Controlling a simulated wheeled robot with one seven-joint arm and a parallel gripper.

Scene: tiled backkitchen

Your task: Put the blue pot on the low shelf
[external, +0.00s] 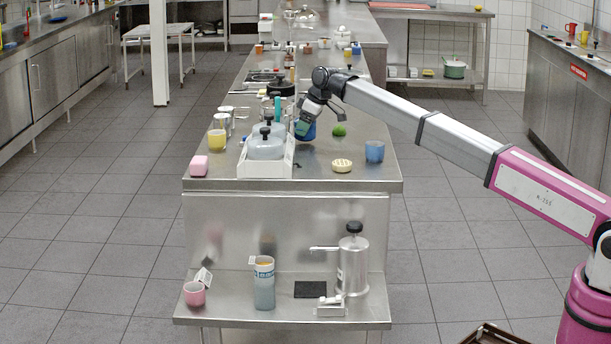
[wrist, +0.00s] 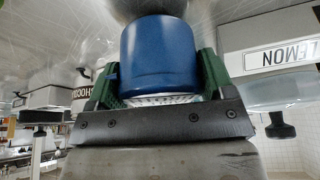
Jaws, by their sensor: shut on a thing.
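The blue pot (wrist: 158,55) sits between the green fingers of my gripper (wrist: 160,82) in the wrist view, and the gripper is shut on it. In the external view the pot (external: 309,132) shows as a blue patch partly hidden by my gripper (external: 303,127), at the steel counter just right of the white tray. I cannot tell whether the pot touches the counter. The low shelf (external: 225,312) is the steel ledge at the front, below the counter top.
On the low shelf stand a pink cup (external: 194,293), a blue-grey bottle (external: 264,284), a black mat (external: 310,289) and a steel dispenser (external: 353,262). Near the gripper are a white tray (external: 264,171) with lidded containers, a green ball (external: 339,130) and a blue cup (external: 374,151).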

